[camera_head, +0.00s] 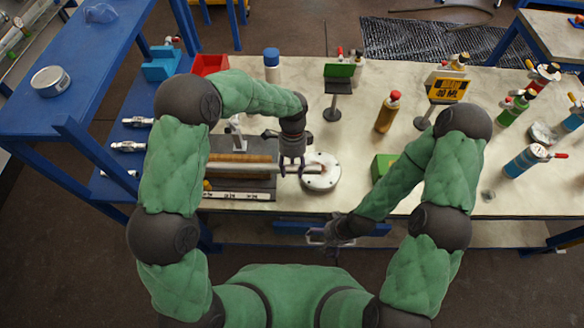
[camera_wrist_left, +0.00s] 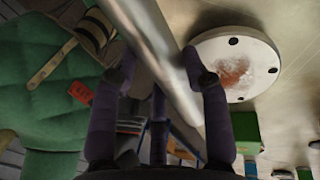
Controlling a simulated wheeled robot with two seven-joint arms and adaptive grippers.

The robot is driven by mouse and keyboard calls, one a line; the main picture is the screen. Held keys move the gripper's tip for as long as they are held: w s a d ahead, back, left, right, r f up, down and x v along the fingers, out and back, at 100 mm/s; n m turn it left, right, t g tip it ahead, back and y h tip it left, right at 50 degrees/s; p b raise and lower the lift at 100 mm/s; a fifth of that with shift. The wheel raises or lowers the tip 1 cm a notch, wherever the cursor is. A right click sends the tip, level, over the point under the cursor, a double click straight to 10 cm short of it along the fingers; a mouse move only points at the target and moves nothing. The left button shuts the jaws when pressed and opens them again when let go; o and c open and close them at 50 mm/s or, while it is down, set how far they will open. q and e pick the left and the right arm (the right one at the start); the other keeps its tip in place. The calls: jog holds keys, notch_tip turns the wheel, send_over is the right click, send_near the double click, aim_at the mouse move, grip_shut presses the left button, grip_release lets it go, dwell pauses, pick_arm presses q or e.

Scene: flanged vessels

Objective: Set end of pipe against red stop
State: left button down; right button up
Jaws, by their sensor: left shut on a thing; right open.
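A silver pipe (camera_head: 240,169) lies level across a dark fixture with a wooden strip, its right end over a white flange disc (camera_head: 322,183). My left gripper (camera_head: 292,170) is shut on the pipe near that end. In the left wrist view the pipe (camera_wrist_left: 165,60) runs between the fingers of my left gripper (camera_wrist_left: 165,95), beside the flange (camera_wrist_left: 235,50) with its rusty middle. A small red block (camera_wrist_left: 80,92) shows there at left; I cannot tell whether it is the red stop. The pipe's left end contact is unclear. My right gripper (camera_head: 325,236) is open and empty before the table's front edge.
A pale scale strip (camera_head: 238,195) runs along the fixture's front. A red bin (camera_head: 209,65) is at the back left.

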pick_arm(q)
jog(key=shift+w+f+b, duration=1.25)
jog(key=shift+w+f, duration=0.9)
jog(key=shift+w, duration=0.3)
jog(key=shift+a, duration=1.2)
jog(key=c, duration=0.5)
grip_release()
jog(key=shift+c, duration=0.2)
jog(key=v, duration=1.2)
